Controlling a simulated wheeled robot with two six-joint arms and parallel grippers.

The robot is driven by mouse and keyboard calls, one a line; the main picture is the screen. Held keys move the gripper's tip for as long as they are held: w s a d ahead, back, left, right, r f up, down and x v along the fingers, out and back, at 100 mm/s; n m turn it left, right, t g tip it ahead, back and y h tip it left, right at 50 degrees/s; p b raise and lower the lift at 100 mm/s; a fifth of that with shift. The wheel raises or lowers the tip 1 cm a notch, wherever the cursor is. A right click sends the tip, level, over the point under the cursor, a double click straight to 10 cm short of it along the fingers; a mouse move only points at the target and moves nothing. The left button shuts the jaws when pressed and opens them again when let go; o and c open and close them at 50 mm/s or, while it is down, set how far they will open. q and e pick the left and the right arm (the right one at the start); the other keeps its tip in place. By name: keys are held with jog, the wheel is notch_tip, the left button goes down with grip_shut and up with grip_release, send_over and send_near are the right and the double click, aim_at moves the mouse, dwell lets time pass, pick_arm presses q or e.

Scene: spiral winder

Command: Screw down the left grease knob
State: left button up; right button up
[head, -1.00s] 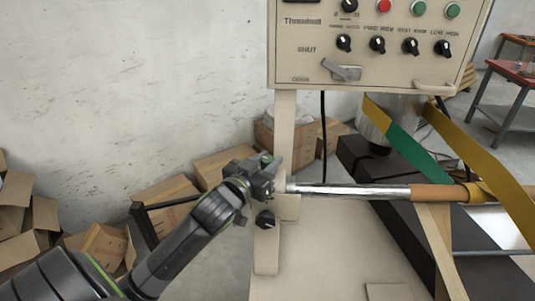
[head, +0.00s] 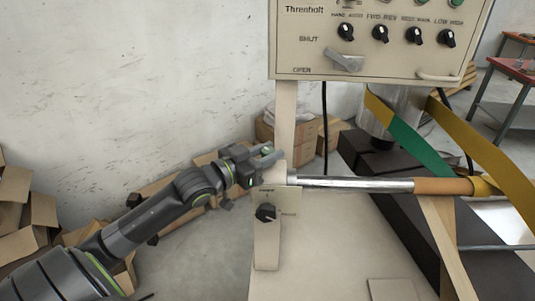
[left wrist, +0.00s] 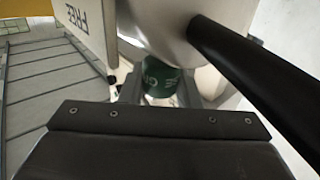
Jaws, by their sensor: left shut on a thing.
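The left grease knob (left wrist: 163,86) is a green cylinder with white lettering, seen in the left wrist view between my left gripper's fingers. My left gripper (head: 264,157) is shut on it, beside the top of the beige post at the near end of the shiny shaft. In the head view the fingers mostly hide the knob. In the left wrist view the dark gripper body covers the lower part, so only part of the knob shows. My right gripper is in neither view.
A black rotary knob (head: 265,212) sits on a small plate just below my gripper. A shiny shaft (head: 355,184) runs right to a brown tube. A beige control panel (head: 380,45) hangs above. Cardboard boxes (head: 22,205) lie along the wall. A black rod (left wrist: 255,65) crosses the wrist view.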

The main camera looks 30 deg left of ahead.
pick_arm(q)
jog(key=o, duration=1)
jog(key=shift+w, duration=0.1)
jog(key=shift+c, duration=0.2)
jog(key=shift+s+a, duration=0.15)
jog(key=shift+s, duration=0.2)
jog(key=p+v, duration=1.4)
jog(key=v, duration=0.2)
jog(key=shift+s, duration=0.35)
